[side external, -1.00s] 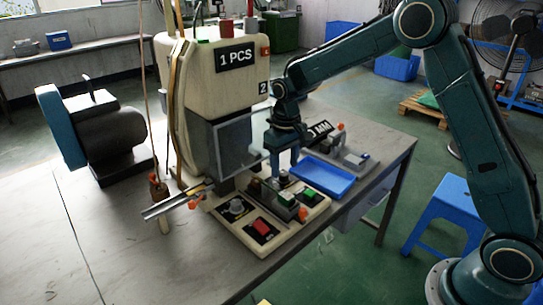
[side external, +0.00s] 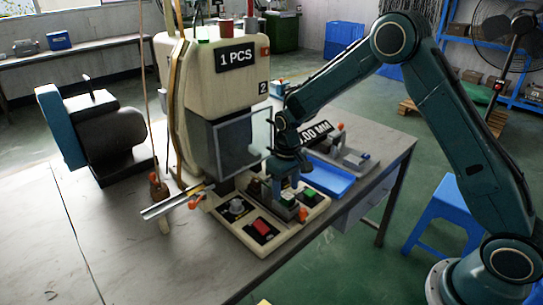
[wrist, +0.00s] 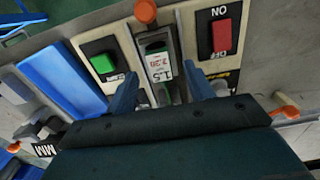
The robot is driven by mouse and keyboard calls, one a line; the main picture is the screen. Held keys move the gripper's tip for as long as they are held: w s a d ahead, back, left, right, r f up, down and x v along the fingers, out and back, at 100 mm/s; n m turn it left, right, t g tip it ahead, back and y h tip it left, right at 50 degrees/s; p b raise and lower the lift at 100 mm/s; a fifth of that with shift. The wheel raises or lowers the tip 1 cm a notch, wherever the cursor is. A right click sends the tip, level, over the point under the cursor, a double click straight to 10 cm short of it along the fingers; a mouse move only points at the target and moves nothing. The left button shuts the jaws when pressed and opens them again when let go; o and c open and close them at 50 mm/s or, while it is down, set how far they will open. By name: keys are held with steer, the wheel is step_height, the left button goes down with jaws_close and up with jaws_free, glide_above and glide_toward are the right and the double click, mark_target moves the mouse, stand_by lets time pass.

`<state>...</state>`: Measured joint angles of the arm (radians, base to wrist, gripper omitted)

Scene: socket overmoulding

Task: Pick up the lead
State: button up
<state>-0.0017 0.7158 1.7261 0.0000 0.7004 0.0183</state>
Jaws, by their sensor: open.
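I cannot make out a lead for certain in either view. My gripper (side external: 289,186) hangs low over the cream control panel (side external: 262,238), in front of the machine. In the wrist view its two fingers (wrist: 162,92) are apart, on either side of a small unit with a white number label (wrist: 160,68). Nothing is clearly held between them. The part of the panel below the fingers is partly hidden by the gripper body.
The cream machine (side external: 205,80) with its clear guard stands behind my gripper. A blue tray (side external: 333,183) lies to the right. The panel carries a red switch (wrist: 222,38) and a green button (wrist: 103,63). Metal rods (side external: 172,204) stick out left.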

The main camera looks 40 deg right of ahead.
steer(key=shift+f, duration=1)
steer(key=shift+c, duration=0.2)
steer(key=c, duration=1)
